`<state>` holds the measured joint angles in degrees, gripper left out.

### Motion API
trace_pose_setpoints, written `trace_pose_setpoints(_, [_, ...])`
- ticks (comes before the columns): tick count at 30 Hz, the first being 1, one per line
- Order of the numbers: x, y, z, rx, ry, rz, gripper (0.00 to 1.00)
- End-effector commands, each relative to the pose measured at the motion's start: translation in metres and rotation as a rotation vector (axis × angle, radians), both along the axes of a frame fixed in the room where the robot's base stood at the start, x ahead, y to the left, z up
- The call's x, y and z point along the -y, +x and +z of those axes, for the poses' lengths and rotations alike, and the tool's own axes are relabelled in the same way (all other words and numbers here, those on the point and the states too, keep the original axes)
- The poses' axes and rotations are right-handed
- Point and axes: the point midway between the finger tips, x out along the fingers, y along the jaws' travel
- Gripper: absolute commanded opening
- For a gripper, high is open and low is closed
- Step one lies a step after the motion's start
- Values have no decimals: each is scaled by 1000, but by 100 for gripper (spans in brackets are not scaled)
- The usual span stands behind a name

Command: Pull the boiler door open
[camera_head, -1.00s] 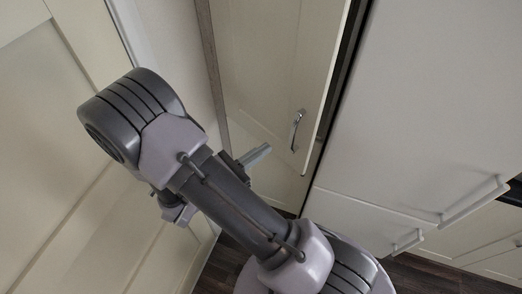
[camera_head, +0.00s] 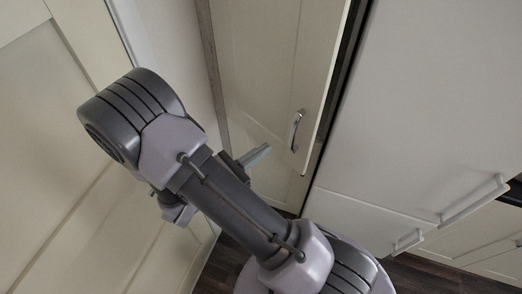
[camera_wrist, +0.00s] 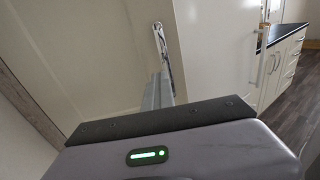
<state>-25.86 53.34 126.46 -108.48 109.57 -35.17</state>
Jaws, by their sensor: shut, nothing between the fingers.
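The boiler door is most likely the tall cream panel door (camera_head: 262,60) in the middle of the head view. Its curved metal handle (camera_head: 295,131) is near its lower right edge. A dark gap runs along that edge; I cannot tell how far the door stands ajar. My gripper (camera_head: 258,155) is shut and empty, to the left of and a little below the handle in the head view, apart from it. In the wrist view the shut fingers (camera_wrist: 158,90) point toward the handle (camera_wrist: 161,42), which shows just beyond their tips.
A large white cabinet front (camera_head: 430,100) with bar handles is right of the door. A cream panel (camera_head: 45,170) stands close on the left. Drawers with a dark worktop (camera_wrist: 285,38) are farther right, with dark wooden floor (camera_wrist: 290,95) in front of them.

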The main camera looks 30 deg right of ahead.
Motion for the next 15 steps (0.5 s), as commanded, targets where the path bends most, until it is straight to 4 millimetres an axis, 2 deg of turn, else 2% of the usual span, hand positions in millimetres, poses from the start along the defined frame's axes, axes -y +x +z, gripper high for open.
trace_pose_setpoints(10, [0, 0, 0, 0, 0, 0, 0])
trace_pose_setpoints(15, [0, 0, 0, 0, 0, 0, 28])
